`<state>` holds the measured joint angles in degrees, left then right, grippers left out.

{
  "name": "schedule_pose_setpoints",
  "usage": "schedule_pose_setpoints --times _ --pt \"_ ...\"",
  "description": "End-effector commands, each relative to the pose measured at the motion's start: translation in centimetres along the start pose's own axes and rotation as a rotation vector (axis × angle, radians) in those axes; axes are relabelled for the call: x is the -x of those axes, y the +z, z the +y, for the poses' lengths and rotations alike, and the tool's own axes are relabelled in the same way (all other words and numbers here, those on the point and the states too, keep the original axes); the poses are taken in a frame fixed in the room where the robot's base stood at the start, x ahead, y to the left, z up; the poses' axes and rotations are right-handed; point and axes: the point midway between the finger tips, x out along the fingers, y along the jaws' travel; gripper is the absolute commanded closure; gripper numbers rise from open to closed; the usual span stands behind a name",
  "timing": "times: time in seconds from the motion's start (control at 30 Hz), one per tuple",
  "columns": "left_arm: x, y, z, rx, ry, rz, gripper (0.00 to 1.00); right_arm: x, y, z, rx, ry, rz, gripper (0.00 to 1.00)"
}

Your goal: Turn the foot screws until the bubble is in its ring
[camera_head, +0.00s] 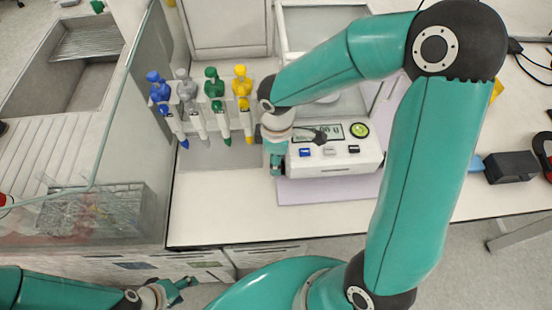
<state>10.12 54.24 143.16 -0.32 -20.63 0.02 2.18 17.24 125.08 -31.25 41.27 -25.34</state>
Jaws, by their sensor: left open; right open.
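A white balance (335,160) stands on the bench, with a small display and coloured buttons on its front. A round green bubble level (360,130) is at the right of the display; where the bubble lies in its ring is too small to tell. My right gripper (277,168) is open and points down at the balance's left front corner. The foot screws cannot be made out; that corner is hidden behind the gripper, and contact cannot be told. My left gripper (183,289) is open and empty, low in front of the bench cabinets.
A stand holds blue, grey, green and yellow pipettes (243,90) left of the balance. A sink (75,75) and a clear box (90,210) are further left. A dark box (511,167) lies at right. The bench front left of the balance is clear.

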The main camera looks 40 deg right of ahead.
Motion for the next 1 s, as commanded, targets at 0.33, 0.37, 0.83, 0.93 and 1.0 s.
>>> schedule_pose_setpoints --times 0.33,0.37,0.83,0.93,1.0 --pt "-0.01 0.0 0.0 0.0 0.0 0.0 0.43 -0.48 0.02 -0.02 0.0 0.0 0.0 0.58" --pt "-0.01 0.0 0.0 0.0 0.0 0.0 0.43 -0.47 0.02 -0.02 0.0 0.0 0.0 0.6" --pt "0.16 0.0 0.06 0.0 0.0 0.0 0.43 -0.34 0.03 0.08 0.069 0.002 0.001 1.0" --pt "0.39 0.0 0.14 0.0 0.0 0.0 0.43 -0.28 0.04 0.11 0.175 0.003 0.0 1.0" --pt "0.58 0.0 0.21 0.0 0.0 0.0 0.43 -0.24 0.03 0.13 0.254 0.004 0.001 1.0"
